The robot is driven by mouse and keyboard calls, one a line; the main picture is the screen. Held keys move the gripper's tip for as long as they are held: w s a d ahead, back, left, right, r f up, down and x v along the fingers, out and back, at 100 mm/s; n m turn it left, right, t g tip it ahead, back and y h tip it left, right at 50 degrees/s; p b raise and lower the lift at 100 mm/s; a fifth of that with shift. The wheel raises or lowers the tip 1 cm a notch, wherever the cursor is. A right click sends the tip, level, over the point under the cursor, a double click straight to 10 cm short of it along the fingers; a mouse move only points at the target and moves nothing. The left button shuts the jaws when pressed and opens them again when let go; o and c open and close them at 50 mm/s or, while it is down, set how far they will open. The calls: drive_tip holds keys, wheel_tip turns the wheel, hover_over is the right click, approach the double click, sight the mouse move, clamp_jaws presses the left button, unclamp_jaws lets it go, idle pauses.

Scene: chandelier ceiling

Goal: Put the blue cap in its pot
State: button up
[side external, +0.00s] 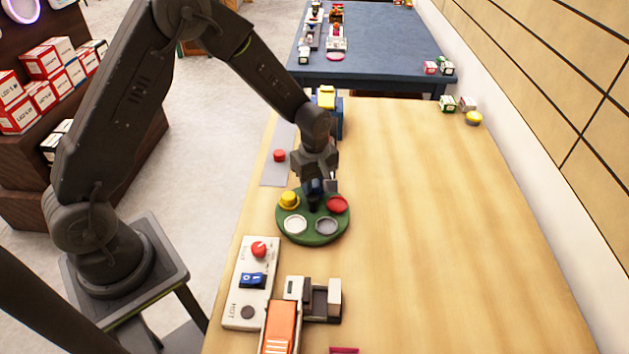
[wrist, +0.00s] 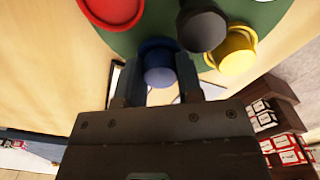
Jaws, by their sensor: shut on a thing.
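A round green board (side external: 291,237) stands on the wooden table. It carries a yellow pot (side external: 289,200), a red pot (side external: 337,204), a white pot (side external: 294,225) and a grey pot (side external: 326,226), around a dark central knob (wrist: 202,27). My gripper (side external: 318,188) points down at the board's far edge. In the wrist view, the blue cap (wrist: 158,75) is between the two fingers, which are shut on it. A wider blue round part (wrist: 157,44) shows right behind it at the board's edge. I cannot tell whether the cap is seated or just above.
A white panel (side external: 238,312) with a red knob and blue switch lies at the near left, beside an orange object (side external: 281,325). A blue and yellow object (side external: 328,103) stands behind my gripper. The table's right side is clear, apart from small items at the far end.

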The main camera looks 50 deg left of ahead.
drive_tip(key=o, duration=1)
drive_tip(key=shift+c, duration=0.2)
drive_tip(key=shift+o, duration=0.5)
drive_tip(key=o, duration=0.3)
drive_tip(key=shift+r, duration=3.75)
